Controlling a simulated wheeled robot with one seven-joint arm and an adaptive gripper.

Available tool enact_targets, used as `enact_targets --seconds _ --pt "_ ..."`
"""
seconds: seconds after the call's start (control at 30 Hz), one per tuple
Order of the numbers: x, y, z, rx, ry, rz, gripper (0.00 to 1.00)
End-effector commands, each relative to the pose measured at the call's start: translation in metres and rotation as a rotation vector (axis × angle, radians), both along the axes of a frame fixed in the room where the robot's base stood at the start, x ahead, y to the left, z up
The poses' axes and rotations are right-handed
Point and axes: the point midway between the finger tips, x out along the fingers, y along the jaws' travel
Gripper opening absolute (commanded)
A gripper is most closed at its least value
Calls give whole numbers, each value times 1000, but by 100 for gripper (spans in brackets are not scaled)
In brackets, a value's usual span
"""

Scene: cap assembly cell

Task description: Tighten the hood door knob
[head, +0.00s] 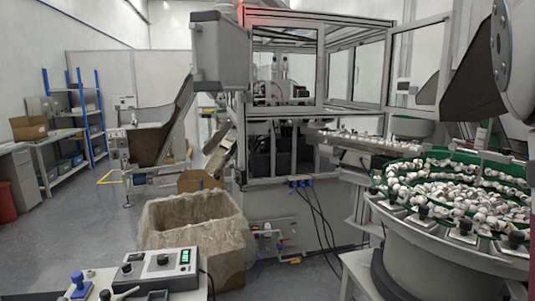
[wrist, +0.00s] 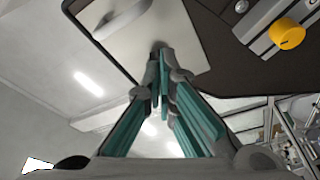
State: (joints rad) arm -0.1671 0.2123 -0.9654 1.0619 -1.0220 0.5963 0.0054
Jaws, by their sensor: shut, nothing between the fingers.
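In the wrist view, my gripper (wrist: 161,62) is shut and empty, its teal-padded fingers drawn together. Its tips overlap a pale plate (wrist: 190,35) on a dark panel (wrist: 228,68); I cannot tell whether they touch it. A grey curved piece (wrist: 122,16) lies across the plate at upper left. A round yellow knob (wrist: 287,34) sits beside grey metal bars at upper right, apart from the fingers. I cannot tell which part is the hood door knob. My gripper does not show in the head view.
In the head view, a framed glass enclosure (head: 345,60) stands at the centre. A round green-lined feeder bowl (head: 440,246) full of small white parts is at right. A lined box (head: 160,241) and a control box (head: 184,259) are in front. Open floor lies at left.

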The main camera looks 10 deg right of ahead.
Motion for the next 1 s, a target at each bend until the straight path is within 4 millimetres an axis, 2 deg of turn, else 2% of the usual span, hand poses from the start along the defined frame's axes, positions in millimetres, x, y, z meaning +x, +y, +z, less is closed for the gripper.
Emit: enact_targets --seconds 0.2,0.4,0.57,0.77,1.0 --pt "7 -3 -4 13 15 2 0" --pt "26 -10 -19 51 51 6 0" --pt "33 -14 -29 75 69 3 0" --pt "30 -13 -29 78 66 -4 0" --pt "14 -2 -11 42 37 -6 0"
